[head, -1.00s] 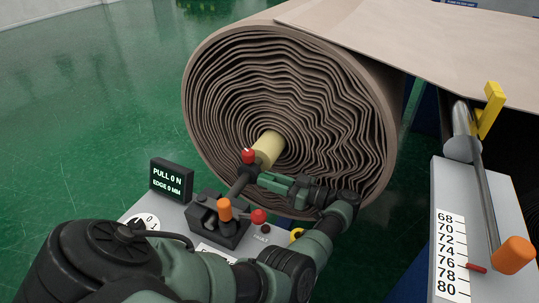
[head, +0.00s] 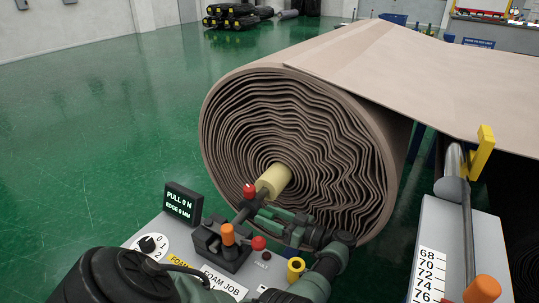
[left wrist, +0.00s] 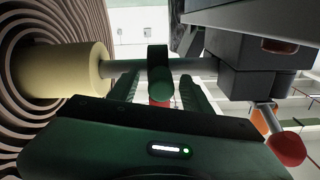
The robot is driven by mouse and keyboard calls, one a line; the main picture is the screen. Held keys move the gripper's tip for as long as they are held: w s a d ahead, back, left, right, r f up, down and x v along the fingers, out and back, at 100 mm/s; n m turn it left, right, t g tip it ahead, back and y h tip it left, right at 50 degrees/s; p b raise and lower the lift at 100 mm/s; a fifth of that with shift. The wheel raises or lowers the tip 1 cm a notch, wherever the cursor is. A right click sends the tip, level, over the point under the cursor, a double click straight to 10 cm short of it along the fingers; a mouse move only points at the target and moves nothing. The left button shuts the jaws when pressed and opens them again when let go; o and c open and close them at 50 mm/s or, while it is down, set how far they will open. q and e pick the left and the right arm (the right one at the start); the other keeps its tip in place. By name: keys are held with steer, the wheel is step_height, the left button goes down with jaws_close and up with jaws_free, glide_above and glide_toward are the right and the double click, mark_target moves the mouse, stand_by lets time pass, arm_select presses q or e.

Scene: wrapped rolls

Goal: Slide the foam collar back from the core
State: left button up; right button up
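The pale yellow foam collar (head: 273,181) sits at the centre of the wrapped roll (head: 300,150). In the left wrist view the collar (left wrist: 65,70) is a smooth cylinder against the roll's layers, with a metal rod (left wrist: 192,66) running from it to a dark block. The core inside it cannot be made out. A dark upright handle (left wrist: 158,72) crosses the rod, with red showing below it; its red knob (head: 250,191) shows in the head view. My left gripper (left wrist: 160,84) has its fingers apart on either side of this handle, with gaps visible. My right gripper is out of view.
A grey panel carries a display (head: 183,203) reading PULL 0 N, EDGE 0 MM, a dial (head: 149,245), an orange-knobbed lever (head: 228,234) and a yellow ring (head: 296,270). A numbered scale (head: 428,275) stands at right. Green floor (head: 90,150) is open at left.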

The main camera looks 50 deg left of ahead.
arm_select(q)
steer(key=shift+d, duration=0.15)
steer(key=b+v, duration=0.2)
steer(key=v, duration=0.5)
steer(key=shift+b, duration=0.35)
steer(key=shift+w+d, duration=0.1)
steer(key=shift+d, duration=0.15)
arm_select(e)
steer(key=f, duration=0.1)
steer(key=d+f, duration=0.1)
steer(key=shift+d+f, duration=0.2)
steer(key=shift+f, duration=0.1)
arm_select(q)
steer(key=shift+r, duration=0.1)
